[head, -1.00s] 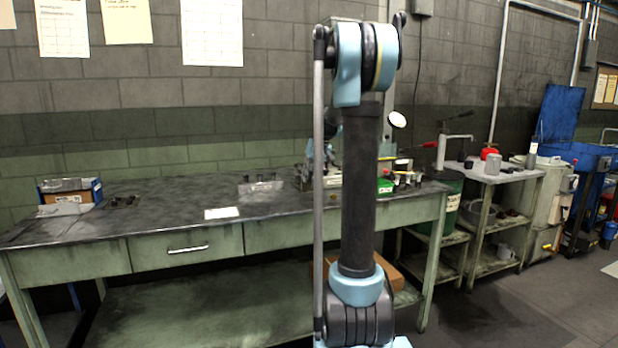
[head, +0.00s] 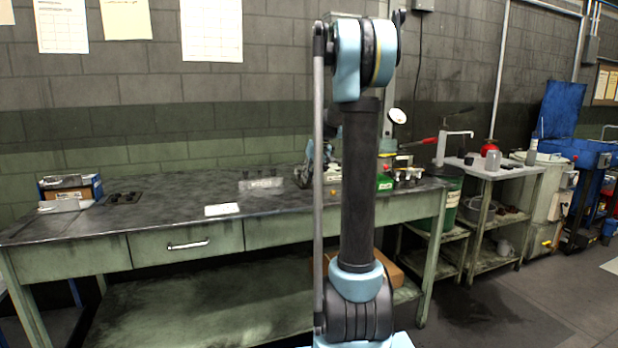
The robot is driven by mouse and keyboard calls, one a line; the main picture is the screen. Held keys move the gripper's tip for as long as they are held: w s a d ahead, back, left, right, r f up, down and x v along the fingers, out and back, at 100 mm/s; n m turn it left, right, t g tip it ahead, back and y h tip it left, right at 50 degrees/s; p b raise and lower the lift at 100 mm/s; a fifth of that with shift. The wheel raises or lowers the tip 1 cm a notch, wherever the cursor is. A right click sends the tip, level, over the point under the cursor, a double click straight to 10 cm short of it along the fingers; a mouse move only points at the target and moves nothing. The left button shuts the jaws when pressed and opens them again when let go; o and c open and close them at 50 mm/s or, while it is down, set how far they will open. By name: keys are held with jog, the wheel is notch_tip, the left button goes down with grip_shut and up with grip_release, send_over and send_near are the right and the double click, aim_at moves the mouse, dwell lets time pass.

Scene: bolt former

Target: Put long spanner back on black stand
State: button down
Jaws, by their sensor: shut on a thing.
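My gripper is not clearly visible in the head view; my own upright arm covers the middle of the picture. I cannot make out the long spanner. A low black block (head: 122,198) lies on the left part of the workbench, and a pale grey block with dark pegs (head: 261,184) stands near the bench's middle. I cannot tell which, if either, is the black stand.
The dark-topped workbench (head: 170,212) has a white sheet (head: 222,210) near its front edge and blue boxes (head: 70,187) at its left end. A green box (head: 384,183) stands at its right. A grey shelf cart (head: 495,172) is further right.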

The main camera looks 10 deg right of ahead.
jog(key=shift+f, duration=0.4)
jog(key=c, duration=1.4)
grip_release()
jog(key=shift+o, duration=0.2)
jog(key=v, duration=1.2)
jog(key=shift+f, duration=0.1)
